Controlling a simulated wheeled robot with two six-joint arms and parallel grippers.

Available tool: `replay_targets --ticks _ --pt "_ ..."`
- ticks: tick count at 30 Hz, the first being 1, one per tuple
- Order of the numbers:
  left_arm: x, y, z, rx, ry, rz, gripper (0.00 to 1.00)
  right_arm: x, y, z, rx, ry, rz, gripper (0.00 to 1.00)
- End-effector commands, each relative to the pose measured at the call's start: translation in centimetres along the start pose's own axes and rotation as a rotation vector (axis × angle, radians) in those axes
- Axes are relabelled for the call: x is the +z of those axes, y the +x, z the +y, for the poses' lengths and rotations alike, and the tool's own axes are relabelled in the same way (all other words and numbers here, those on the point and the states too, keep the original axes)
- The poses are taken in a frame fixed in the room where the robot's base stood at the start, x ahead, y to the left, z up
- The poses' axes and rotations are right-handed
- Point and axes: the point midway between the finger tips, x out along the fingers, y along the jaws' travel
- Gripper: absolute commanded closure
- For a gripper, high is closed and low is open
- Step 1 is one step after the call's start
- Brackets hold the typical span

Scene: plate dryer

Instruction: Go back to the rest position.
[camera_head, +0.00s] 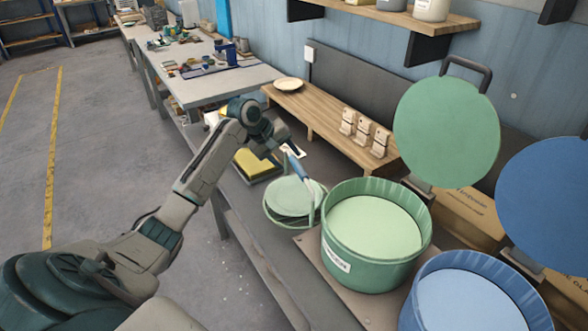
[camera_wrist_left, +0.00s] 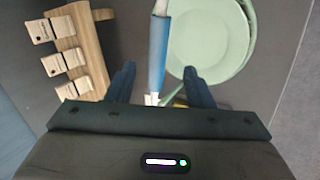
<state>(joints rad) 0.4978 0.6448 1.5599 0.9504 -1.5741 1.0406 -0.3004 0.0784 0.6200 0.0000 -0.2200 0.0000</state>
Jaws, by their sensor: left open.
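My left gripper (camera_head: 287,148) is open, reaching in from the left over the grey bench. In the left wrist view its two fingers (camera_wrist_left: 158,82) are spread apart. A tool with a blue handle (camera_wrist_left: 158,62) lies between them in the picture, with visible gaps to both fingers. In the head view this tool (camera_head: 298,170) leans at the edge of a round green holder (camera_head: 266,211) with light green plates (camera_head: 290,195). The plates also show in the left wrist view (camera_wrist_left: 208,40). My right gripper is out of view.
A green tub (camera_head: 365,268) with a raised round lid (camera_head: 447,130) stands right of the plates, and a blue tub (camera_head: 420,318) nearer. A wooden shelf (camera_head: 320,130) holds several small tagged blocks. A yellow sponge-like block (camera_head: 253,163) is near my wrist. Open floor lies left.

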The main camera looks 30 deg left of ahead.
Motion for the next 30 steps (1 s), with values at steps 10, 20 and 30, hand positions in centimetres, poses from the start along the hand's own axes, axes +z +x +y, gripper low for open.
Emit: replay_targets --ticks 10,20,30 --pt "0.0 -3.2 0.0 0.001 0.001 -0.001 0.52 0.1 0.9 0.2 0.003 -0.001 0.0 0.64" --pt "3.4 0.4 -2.4 -0.049 0.11 -0.002 0.52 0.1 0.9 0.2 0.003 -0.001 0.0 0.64" --pt "18.3 8.5 -13.4 -0.201 0.582 0.004 0.52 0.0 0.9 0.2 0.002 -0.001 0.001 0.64"
